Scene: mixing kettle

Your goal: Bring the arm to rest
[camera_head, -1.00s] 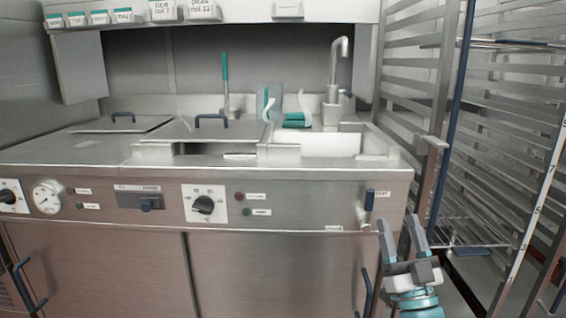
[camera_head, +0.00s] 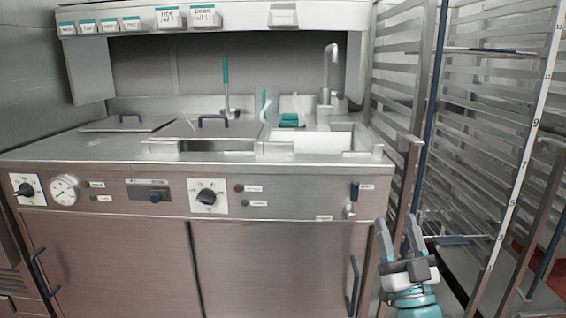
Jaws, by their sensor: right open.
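My right gripper (camera_head: 398,238) is in the lower right of the head view. Its two grey fingers point up and stand apart, with nothing between them. It is in front of the right end of the steel kettle unit (camera_head: 270,178) and beside the rack. The small drain valve (camera_head: 351,205) with a blue handle is just left of the fingers, and I see no clear contact. My left gripper is out of view.
A tall steel rack (camera_head: 470,130) stands on the right, close to my right arm. The counter holds two lids (camera_head: 210,128) with blue handles, a sink basin (camera_head: 320,142), a tap (camera_head: 328,75) and a teal-handled tool (camera_head: 227,85). Labelled bins (camera_head: 168,18) line the upper shelf.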

